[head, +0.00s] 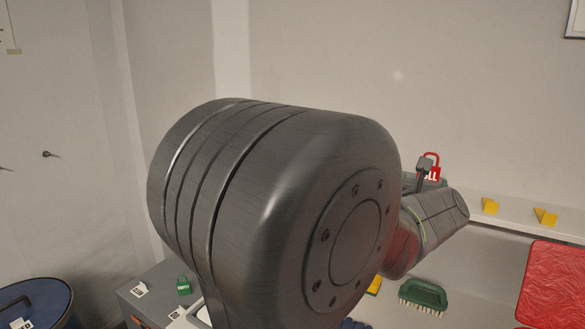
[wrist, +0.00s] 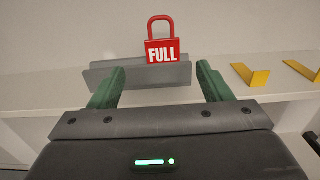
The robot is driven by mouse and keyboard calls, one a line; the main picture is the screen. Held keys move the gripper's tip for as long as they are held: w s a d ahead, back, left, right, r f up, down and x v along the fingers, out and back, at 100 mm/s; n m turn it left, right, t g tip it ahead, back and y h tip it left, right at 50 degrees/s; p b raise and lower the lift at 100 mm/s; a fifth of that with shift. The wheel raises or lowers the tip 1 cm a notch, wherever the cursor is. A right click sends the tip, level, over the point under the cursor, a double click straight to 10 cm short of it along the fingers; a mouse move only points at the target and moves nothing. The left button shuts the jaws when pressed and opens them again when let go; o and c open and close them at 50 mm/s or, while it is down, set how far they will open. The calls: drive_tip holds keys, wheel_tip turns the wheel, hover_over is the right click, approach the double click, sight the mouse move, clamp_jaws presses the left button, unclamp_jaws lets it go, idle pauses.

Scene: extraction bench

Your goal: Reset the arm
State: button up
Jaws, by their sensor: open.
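My gripper (wrist: 160,84) is open in the wrist view, with its two green fingers spread apart and nothing held between them. A red padlock-shaped tag (wrist: 162,50) marked "FULL" stands upright at a grey bracket (wrist: 140,76) beyond the fingers, centred between them in the picture. The same red tag (head: 433,164) shows in the head view, partly covered by the end of my arm.
Yellow angle pieces (head: 490,206) sit on the pale ledge along the wall. A green brush (head: 423,294) and a red crinkled item (head: 555,284) lie on the bench at right. A green padlock tag (head: 184,285) is on a grey box at lower left, near a blue-rimmed drum (head: 60,297).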

drive_tip(key=p+x, duration=0.1)
drive_tip(key=x, duration=0.5)
drive_tip(key=p+x, duration=0.2)
drive_tip(key=x, duration=0.5)
drive_tip(key=shift+r, duration=0.2)
drive_tip(key=shift+s+r, duration=0.1)
